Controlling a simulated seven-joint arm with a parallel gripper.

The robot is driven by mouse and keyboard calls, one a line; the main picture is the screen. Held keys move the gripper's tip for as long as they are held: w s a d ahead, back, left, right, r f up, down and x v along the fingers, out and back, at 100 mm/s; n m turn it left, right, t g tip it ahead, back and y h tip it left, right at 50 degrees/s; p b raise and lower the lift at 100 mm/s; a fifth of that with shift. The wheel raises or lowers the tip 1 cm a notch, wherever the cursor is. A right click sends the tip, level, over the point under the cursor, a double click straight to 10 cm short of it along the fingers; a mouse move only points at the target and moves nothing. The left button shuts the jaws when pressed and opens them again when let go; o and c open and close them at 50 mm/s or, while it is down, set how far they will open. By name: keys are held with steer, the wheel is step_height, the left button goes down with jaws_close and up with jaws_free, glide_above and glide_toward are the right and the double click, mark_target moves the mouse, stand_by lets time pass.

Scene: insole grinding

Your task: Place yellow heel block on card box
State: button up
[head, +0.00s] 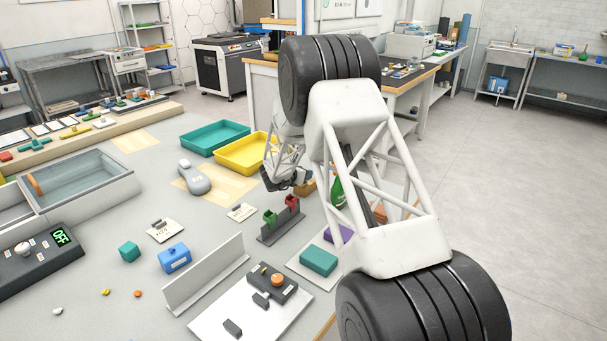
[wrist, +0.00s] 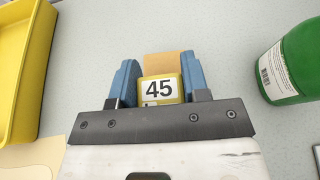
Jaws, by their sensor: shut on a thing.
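My gripper (wrist: 160,76) shows in the wrist view with its two blue fingers closed on the sides of the yellow heel block (wrist: 159,91). The block's near face carries a white label with "45". A tan card box (wrist: 162,64) shows just past the block, between the fingertips; I cannot tell whether the two touch. In the head view, my gripper (head: 288,181) is low over the table, right of the yellow tray. A tan patch of the box (head: 306,188) shows beside it; the block is not clear there.
The yellow tray (head: 240,166) stands left of my gripper, with a teal tray (head: 205,139) behind it. A green bottle (wrist: 288,68) stands close on the right in the wrist view. A grey stand with red and green pieces (head: 280,224) is in front of the gripper.

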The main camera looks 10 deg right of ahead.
steer(key=shift+f, duration=0.15)
steer(key=o, duration=1)
steer(key=shift+c, duration=0.2)
steer(key=shift+v, duration=1.05)
steer(key=v, duration=1)
steer(key=shift+r, duration=0.2)
